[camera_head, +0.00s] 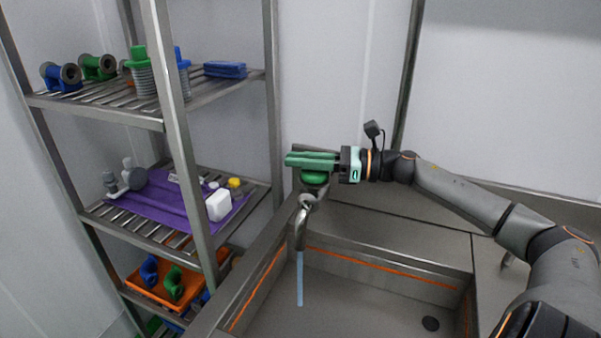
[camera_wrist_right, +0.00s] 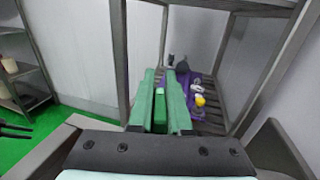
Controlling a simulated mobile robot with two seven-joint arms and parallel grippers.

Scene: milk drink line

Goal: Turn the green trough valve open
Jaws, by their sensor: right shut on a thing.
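The green trough valve (camera_head: 314,178) sits on top of the metal tap at the back left corner of the trough. My right gripper (camera_head: 312,160) reaches in from the right, with its green fingers at the valve's top. In the right wrist view, my right gripper (camera_wrist_right: 162,90) has a finger on each side of the green valve handle (camera_wrist_right: 160,108) and is shut on it. The fingers hide part of the handle. A pale blue stream (camera_head: 300,280) runs from the curved spout (camera_head: 301,225) to the trough floor. My left gripper is not in view.
The steel trough (camera_head: 370,255) has an orange line along its inner walls and a dark drain (camera_head: 431,323). A metal rack (camera_head: 180,110) stands close on the left, with fittings, a purple mat (camera_head: 165,206) and an orange tray (camera_head: 155,293). The trough's inside is otherwise clear.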

